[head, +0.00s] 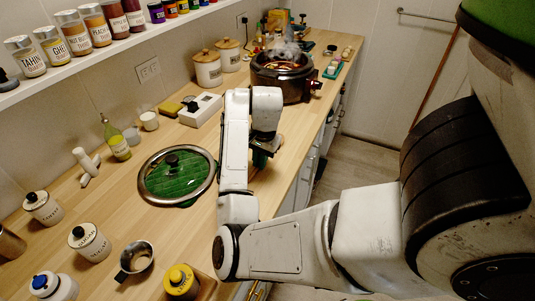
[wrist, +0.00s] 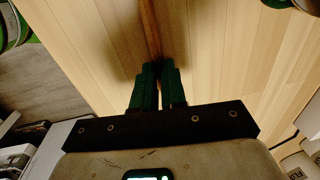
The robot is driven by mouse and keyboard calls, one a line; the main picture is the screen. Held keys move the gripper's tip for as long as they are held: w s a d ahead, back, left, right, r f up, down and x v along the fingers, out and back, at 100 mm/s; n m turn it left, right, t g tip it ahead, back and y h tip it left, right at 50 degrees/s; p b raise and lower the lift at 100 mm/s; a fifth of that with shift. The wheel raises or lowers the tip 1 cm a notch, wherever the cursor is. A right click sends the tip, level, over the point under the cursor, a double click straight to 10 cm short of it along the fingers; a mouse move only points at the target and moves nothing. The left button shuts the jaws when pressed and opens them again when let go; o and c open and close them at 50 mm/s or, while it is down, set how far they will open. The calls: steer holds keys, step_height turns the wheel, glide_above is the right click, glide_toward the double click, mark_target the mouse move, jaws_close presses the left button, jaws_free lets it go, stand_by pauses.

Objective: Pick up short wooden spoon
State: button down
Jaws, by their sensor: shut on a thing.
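My gripper (wrist: 158,88) has dark green fingers close together in the wrist view. A thin brown wooden handle, the short wooden spoon (wrist: 151,32), runs from between the fingertips up to the top edge of the picture. The fingers are shut on it, just over the pale wooden counter; I cannot tell whether the spoon still touches the counter. The spoon's far end is out of the picture. In the head view my gripper (head: 262,154) is low over the counter's right part, partly covered by my arm, and I cannot make out the spoon there.
White canisters (head: 207,68) are at the wall. A metal cup (head: 136,259) and several jars stand at the near left. A spice shelf (head: 105,52) overhangs the left.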

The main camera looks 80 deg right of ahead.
steer(key=shift+r, duration=0.15)
steer(key=shift+r, duration=0.55)
steer(key=r, duration=0.1)
steer(key=r+p, duration=0.1)
steer(key=r, duration=0.1)
steer(key=shift+s+a+r+p, duration=0.1)
steer(key=shift+s+a+p, duration=0.1)
steer(key=shift+p, duration=0.1)
steer(key=s+a+r+p, duration=0.3)
steer(key=s+a+r, duration=0.5)
steer(key=s, duration=0.2)
steer(key=shift+s+a+r, duration=0.2)
steer(key=shift+s+a, duration=0.05)
steer(key=shift+s, duration=0.05)
